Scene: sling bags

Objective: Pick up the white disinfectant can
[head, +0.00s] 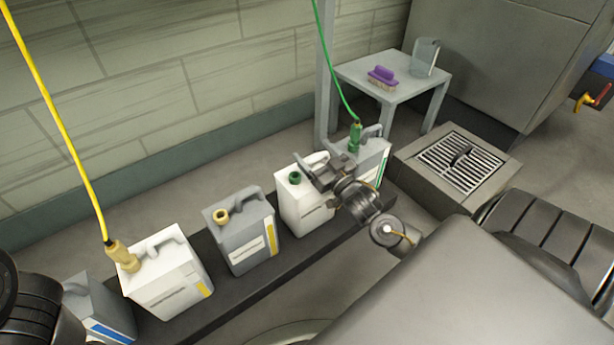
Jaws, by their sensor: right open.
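Two white cans stand in a row of canisters. One white can (304,211) has a green neck on top and a white label. My right gripper (313,171) is at the top of this can, over its handle area, with its jaws open. The gripper and wrist hide part of the can's top and right side; I cannot tell whether they touch it. The other white can (170,284) stands at the left, with a yellow hose fitting (122,256) in its top. My left gripper is not in view.
The cans stand on a low dark platform (285,265). A grey can (242,238) stands between the white ones; a grey can with a green hose (372,163) is close behind my wrist. A small table (400,92) holds a purple brush (382,77) and a clear jug (425,57). A floor drain (460,160) lies right.

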